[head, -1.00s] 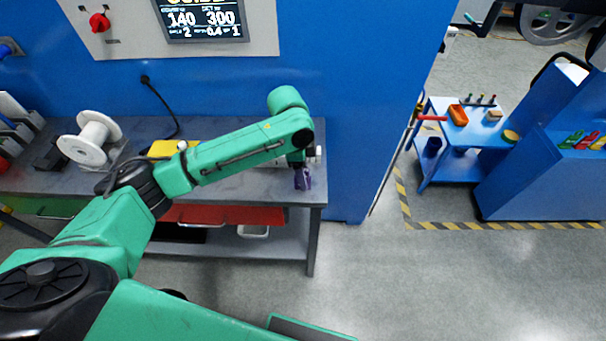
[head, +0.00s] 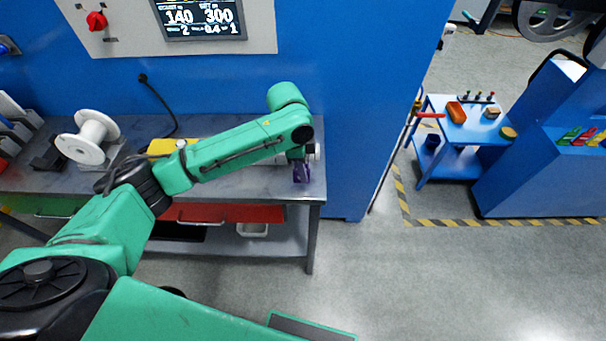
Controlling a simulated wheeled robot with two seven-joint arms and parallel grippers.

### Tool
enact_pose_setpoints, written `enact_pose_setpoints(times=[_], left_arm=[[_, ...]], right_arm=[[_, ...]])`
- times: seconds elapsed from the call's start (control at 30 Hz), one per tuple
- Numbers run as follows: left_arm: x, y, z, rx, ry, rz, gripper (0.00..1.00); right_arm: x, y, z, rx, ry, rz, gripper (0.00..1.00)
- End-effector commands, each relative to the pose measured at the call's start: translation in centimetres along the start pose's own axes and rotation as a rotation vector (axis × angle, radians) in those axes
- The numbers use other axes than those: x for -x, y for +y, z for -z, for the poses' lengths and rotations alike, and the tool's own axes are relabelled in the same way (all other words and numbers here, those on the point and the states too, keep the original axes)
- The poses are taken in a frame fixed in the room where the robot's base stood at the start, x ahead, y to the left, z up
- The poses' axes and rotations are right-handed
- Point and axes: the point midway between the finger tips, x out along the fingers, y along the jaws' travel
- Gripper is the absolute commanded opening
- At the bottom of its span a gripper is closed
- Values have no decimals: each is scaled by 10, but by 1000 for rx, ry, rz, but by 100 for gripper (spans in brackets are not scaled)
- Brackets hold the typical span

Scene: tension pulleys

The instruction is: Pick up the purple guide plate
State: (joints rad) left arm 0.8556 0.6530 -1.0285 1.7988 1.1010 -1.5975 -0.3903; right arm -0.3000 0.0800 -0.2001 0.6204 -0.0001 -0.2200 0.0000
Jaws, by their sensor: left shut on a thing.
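My left arm reaches in from the left over the grey workbench (head: 240,187). My left gripper (head: 301,165) is at the bench's right end, pointing down, and is mostly hidden by my own arm's wrist. It is shut on the purple guide plate (head: 302,174), a small dark purple piece showing just below the wrist. I cannot tell whether the plate is clear of the bench top. My right gripper is not in view.
A white spool (head: 88,138) and a yellow object (head: 166,146) are on the bench. A red drawer (head: 232,213) and a white tray (head: 252,229) are below. A blue wall (head: 365,110) stands behind. A blue cart (head: 460,125) is at right, with open floor in front.

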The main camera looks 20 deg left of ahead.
Motion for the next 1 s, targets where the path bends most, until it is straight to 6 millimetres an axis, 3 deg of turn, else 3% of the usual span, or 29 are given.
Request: enact_pose_setpoints(times=[0.17, 0.4, 0.5, 0.7, 1.0], left_arm=[[49, -2, 8, -3, 4, 9, 0], [136, -1, 22, -2, 3, 5, 0], [163, -1, 25, -2, 0, 5, 0], [180, 0, 27, 1, -1, 1, 0], [175, 0, 26, 0, -1, -2, 0]], right_arm=[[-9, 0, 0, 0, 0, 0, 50], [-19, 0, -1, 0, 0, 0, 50], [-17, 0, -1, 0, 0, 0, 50], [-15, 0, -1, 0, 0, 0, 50], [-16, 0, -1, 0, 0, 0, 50]])
